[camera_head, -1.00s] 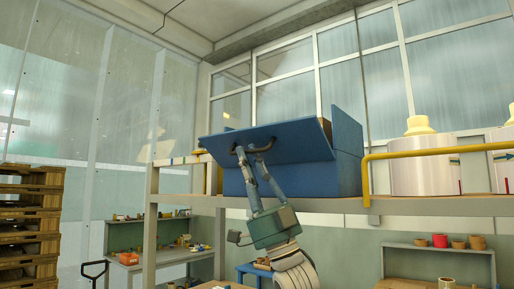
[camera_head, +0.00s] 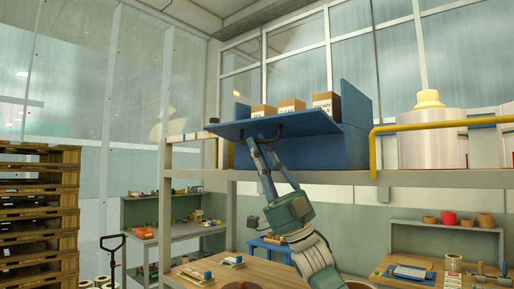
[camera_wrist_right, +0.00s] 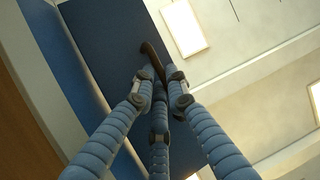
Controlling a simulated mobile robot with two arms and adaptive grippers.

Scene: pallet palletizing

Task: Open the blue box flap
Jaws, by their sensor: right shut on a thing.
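The blue box (camera_head: 352,120) stands on a high shelf. Its front flap (camera_head: 235,129) is tilted down to nearly level and juts out toward me. Several brown cartons show inside the box, one of them a carton (camera_head: 326,103) at the right. My right gripper (camera_head: 264,141) reaches up from below and is shut on the dark handle of the flap. In the right wrist view the flap (camera_wrist_right: 100,45) fills the upper left, and the fingers (camera_wrist_right: 160,90) close around the dark handle (camera_wrist_right: 153,58). My left gripper is not in view.
The shelf (camera_head: 420,178) has a yellow rail (camera_head: 372,150) right of the box, with a white container (camera_head: 430,135) behind it. Stacked pallets (camera_head: 40,200) stand at the left. A wooden table (camera_head: 240,275) and workbenches are below.

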